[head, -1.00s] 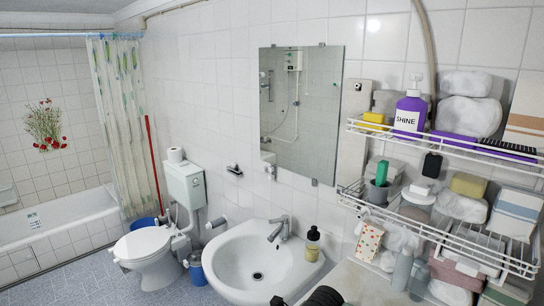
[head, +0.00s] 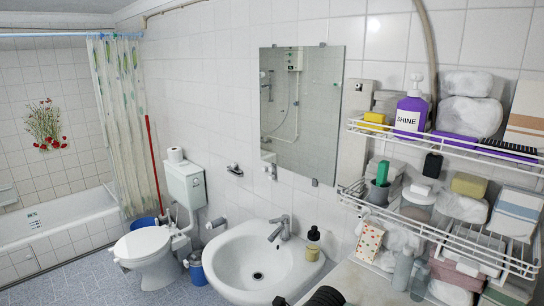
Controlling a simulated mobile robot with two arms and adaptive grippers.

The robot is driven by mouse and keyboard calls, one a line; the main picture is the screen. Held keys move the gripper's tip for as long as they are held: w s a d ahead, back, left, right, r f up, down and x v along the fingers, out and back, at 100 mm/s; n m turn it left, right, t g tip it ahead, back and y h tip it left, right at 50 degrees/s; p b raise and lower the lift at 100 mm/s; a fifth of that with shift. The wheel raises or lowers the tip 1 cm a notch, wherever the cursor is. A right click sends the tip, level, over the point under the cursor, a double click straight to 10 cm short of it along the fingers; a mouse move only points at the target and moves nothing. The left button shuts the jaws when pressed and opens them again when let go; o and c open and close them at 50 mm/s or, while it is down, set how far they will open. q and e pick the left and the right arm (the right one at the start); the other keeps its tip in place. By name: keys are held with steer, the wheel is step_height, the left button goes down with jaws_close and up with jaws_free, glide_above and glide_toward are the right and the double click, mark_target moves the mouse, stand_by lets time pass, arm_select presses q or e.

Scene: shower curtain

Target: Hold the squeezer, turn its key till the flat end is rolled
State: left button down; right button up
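I cannot make out a squeezer, its key or a tube with a flat end anywhere in the head view. Neither of my grippers can be recognised. A dark ribbed shape (head: 325,297) and a small dark tip (head: 279,301) show at the bottom edge in front of the washbasin; I cannot tell whether they belong to my arms.
A white washbasin (head: 225,262) with a tap (head: 280,228) and a dark pump bottle (head: 313,243) is in front. A crowded wire rack (head: 440,238) hangs at right. A toilet (head: 143,244), a blue bin (head: 196,268) and a bathtub (head: 60,232) stand at left.

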steer(key=shift+o, duration=0.3)
steer(key=shift+a+r, duration=0.1)
steer(key=shift+r, duration=0.05)
steer(key=shift+o, duration=0.4)
steer(key=o, duration=0.5)
steer(key=shift+r, duration=0.1)
steer(key=shift+r, duration=3.4)
steer(key=shift+f, duration=0.1)
